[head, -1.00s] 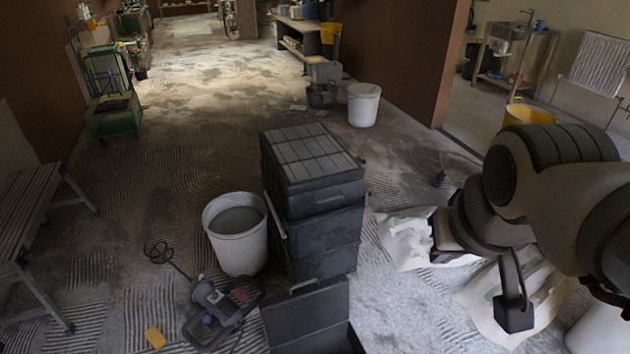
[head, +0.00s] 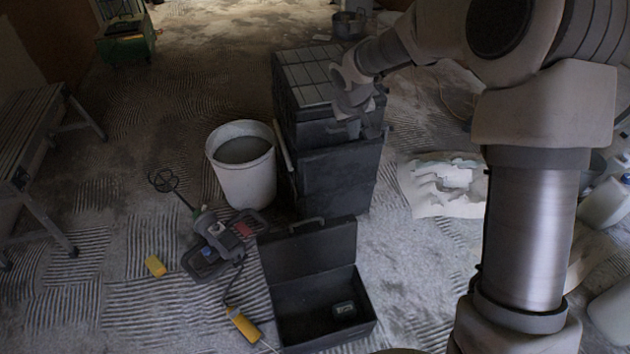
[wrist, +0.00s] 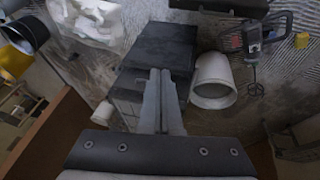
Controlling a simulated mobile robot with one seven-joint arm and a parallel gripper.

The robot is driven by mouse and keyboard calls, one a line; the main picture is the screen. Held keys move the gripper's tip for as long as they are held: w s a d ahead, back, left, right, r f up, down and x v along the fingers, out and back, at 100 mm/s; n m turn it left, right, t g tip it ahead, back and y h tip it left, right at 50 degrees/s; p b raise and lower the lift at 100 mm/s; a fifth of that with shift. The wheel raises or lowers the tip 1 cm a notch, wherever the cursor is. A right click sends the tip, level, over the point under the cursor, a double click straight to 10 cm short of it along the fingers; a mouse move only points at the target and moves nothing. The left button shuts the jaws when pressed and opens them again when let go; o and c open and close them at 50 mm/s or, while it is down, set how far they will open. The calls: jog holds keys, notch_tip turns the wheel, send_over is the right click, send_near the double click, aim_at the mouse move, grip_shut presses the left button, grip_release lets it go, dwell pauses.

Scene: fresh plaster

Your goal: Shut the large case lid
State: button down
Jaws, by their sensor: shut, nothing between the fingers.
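The large dark case (head: 318,312) stands open on the floor at the bottom middle of the head view. Its lid (head: 310,250) stands upright along the far side, with a handle on its top edge. A small dark item lies inside. My gripper (head: 352,118) is beyond the lid, in front of the upper part of the stacked dark boxes, with nothing held. In the wrist view its fingers (wrist: 160,75) are together, seen against the stack. Only a dark edge, probably of the case, shows at the top of that view.
The stacked dark boxes (head: 325,180) stand right behind the lid. A white bucket (head: 245,172) stands left of them, with a mixer (head: 215,245) and yellow tool (head: 243,326) near the case. White sheeting (head: 440,185) lies right. Floor right of the case looks clear.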

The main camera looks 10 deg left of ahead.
jog(key=w+a+f+y+b, duration=0.15)
jog(key=a+f, duration=0.25)
jog(key=f, duration=0.4)
jog(key=w+a+f+b, duration=0.2)
jog(key=a+f, duration=0.1)
jog(key=f, duration=0.5)
jog(key=g+b, duration=0.1)
jog(key=b, duration=0.5)
send_over(307, 225)
jog(key=shift+n+y, duration=0.3)
jog(key=shift+y, duration=0.15)
jog(key=shift+w+a+f, duration=0.1)
jog(key=shift+w+f, duration=0.05)
jog(key=shift+f, duration=5.75)
jog(key=shift+w+f, duration=0.1)
jog(key=shift+f, duration=5.75)
jog(key=shift+s, duration=0.15)
